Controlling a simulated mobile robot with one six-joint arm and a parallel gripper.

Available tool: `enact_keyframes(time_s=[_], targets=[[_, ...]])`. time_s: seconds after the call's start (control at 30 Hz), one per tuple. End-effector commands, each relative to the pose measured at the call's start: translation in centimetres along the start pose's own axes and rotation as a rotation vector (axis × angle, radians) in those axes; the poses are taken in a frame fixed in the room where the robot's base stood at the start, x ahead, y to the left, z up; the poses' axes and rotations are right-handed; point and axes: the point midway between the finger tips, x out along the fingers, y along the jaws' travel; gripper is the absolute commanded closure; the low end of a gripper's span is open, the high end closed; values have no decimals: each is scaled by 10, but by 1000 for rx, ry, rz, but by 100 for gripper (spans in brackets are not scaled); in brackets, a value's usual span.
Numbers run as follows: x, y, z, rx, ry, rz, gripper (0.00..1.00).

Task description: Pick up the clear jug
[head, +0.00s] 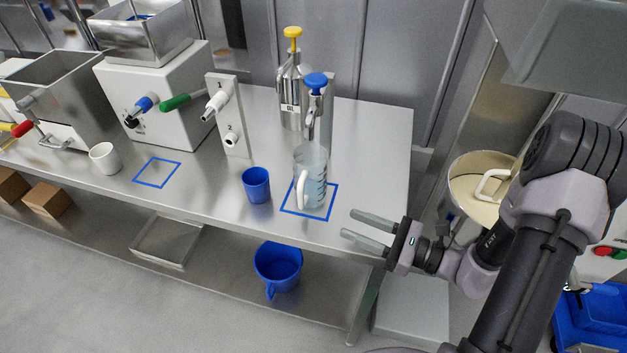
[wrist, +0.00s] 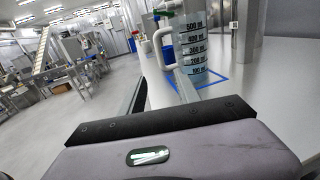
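The clear jug (head: 313,172) stands upright on the steel table, inside a blue outlined square, with its white handle toward the front left. In the wrist view the clear jug (wrist: 192,50) shows dark volume marks, with its handle on the left. My gripper (head: 357,225) is open and empty, its two fingers apart. It is at the table's front right edge, to the right of and in front of the jug, not touching it. In the wrist view the fingers point toward the jug. The jug stands under the spout of a blue-topped dispenser (head: 316,82).
A blue cup (head: 256,185) stands just left of the jug. A yellow-topped metal dispenser (head: 291,85) is behind. A white mug (head: 104,157) and an empty blue square (head: 157,172) are farther left. The table right of the jug is clear. A blue jug (head: 278,267) sits on the lower shelf.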

Motion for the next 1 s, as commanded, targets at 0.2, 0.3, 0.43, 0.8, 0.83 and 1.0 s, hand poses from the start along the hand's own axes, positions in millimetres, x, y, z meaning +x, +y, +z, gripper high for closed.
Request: enact_keyframes(time_s=[0.2, 0.3, 0.43, 0.8, 0.83, 1.0], targets=[[63, 3, -4, -2, 1, 10, 61], [80, 2, -2, -2, 2, 8, 61], [96, 1, -4, -4, 2, 9, 61], [138, -2, -3, 0, 2, 6, 61], [138, -2, -3, 0, 2, 6, 61], [138, -2, -3, -1, 2, 6, 83]])
